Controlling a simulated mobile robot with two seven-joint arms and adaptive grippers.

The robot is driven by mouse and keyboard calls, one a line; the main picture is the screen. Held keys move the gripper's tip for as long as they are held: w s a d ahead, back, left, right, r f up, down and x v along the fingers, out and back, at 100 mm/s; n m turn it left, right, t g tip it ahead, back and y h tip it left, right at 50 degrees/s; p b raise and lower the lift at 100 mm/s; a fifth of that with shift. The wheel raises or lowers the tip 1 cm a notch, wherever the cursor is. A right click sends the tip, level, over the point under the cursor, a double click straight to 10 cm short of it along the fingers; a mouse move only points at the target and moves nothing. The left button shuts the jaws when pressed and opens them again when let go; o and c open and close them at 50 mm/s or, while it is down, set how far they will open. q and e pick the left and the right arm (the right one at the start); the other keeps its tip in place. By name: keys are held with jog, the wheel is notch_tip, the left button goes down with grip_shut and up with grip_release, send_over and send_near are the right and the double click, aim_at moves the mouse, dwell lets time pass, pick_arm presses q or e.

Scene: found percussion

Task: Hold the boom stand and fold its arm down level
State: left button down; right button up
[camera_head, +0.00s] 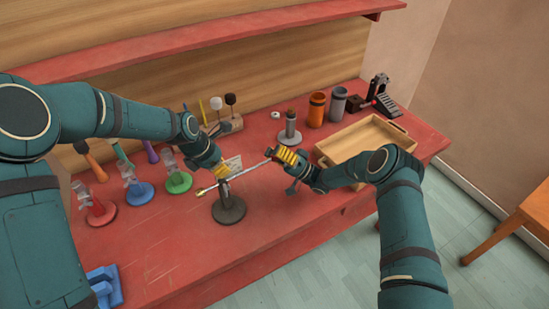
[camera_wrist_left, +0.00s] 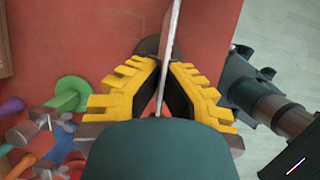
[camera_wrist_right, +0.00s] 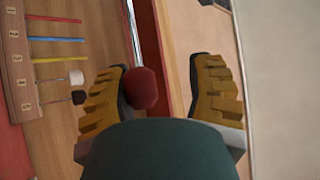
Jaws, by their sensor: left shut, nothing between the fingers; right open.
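The boom stand (camera_head: 229,211) has a round dark base and a short post on the red table. Its thin silver arm (camera_head: 249,169) crosses the post top and slopes gently up to the right. My left gripper (camera_head: 222,172) is at the post top, shut with nothing held; its fingers hide the joint. In the left wrist view the arm (camera_wrist_left: 171,40) passes over the fingers. My right gripper (camera_head: 274,154) is open at the arm's right end. In the right wrist view the dark red end knob (camera_wrist_right: 141,88) lies between the fingers, nearer the left one.
A wooden tray (camera_head: 327,157) stands right of my right gripper. Orange (camera_head: 316,110) and grey cups are behind. A block with mallets (camera_head: 222,127) stands behind the stand. Red, blue and green stands (camera_head: 178,181) are at left. The table front is mostly clear.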

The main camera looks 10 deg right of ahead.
notch_tip(320, 180, up, 7)
jog(key=shift+r, duration=0.1)
dwell(0.4)
jog(key=shift+d, duration=0.1)
jog(key=s+d+f, duration=0.1)
jog(key=d+f, duration=0.1)
jog(key=d, duration=0.4)
jog(key=s+d+f, duration=0.1)
jog(key=d, duration=0.5)
jog(key=shift+s+d+f, duration=0.35)
jog(key=shift+d+f, duration=0.05)
dwell(0.7)
